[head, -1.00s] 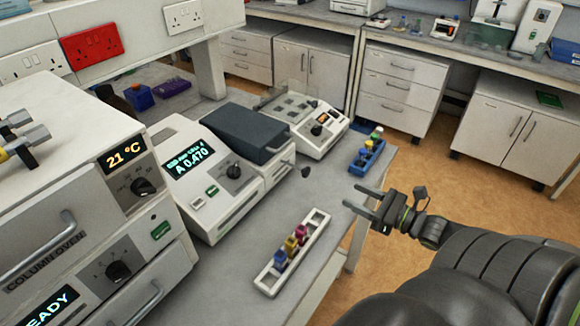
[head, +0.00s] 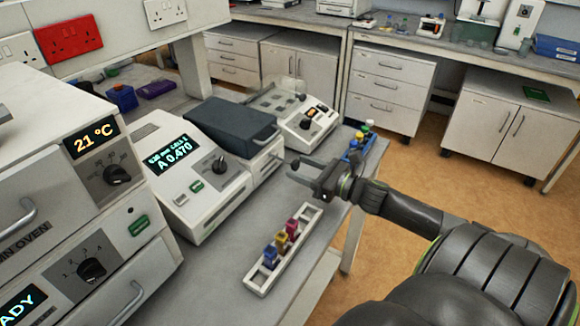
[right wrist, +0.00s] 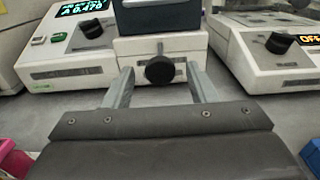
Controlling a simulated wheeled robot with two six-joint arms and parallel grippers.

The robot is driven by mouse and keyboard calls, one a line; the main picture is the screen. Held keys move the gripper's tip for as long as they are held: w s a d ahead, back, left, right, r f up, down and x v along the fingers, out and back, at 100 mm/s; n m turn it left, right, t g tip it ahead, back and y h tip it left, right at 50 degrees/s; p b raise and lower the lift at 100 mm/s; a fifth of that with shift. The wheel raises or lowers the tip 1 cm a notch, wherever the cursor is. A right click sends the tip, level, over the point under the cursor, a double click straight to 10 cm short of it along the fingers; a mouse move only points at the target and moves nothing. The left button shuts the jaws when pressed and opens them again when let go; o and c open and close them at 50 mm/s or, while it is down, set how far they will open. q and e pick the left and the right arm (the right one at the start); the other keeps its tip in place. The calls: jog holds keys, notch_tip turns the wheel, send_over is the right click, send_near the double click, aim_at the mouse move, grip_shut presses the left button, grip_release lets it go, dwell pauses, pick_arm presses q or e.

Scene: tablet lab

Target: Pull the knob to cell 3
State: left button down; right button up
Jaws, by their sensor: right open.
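The black round pull knob (right wrist: 160,70) sticks out of the white end face of the photometer's cell housing (right wrist: 165,47), under a dark grey lid (right wrist: 160,16). In the head view the knob (head: 295,165) shows small and dark near my fingertips. The photometer's display (head: 168,158) reads A 0.470; its small upper line is hard to read. My right gripper (head: 291,168) is open, its fingers pointing at the housing. In the right wrist view the knob appears centred between the two fingers (right wrist: 160,68), with gaps on both sides. My left gripper is not in view.
A white rack (head: 257,284) with several coloured cuvettes stands on the bench below my right gripper. A blue rack (head: 368,148) with coloured-cap items stands behind my gripper. Another instrument (head: 300,125) is beyond the photometer; a column oven (head: 75,200) is at left.

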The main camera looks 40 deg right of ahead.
jog(key=shift+w+a, duration=0.2)
jog(key=shift+w, duration=0.45)
jog(key=shift+w+r, duration=0.25)
jog(key=shift+w, duration=0.05)
jog(key=shift+f+p+x, duration=0.2)
jog(key=shift+p+x, duration=0.6)
jog(key=shift+x, duration=0.3)
jog(key=shift+c, duration=0.3)
grip_shut()
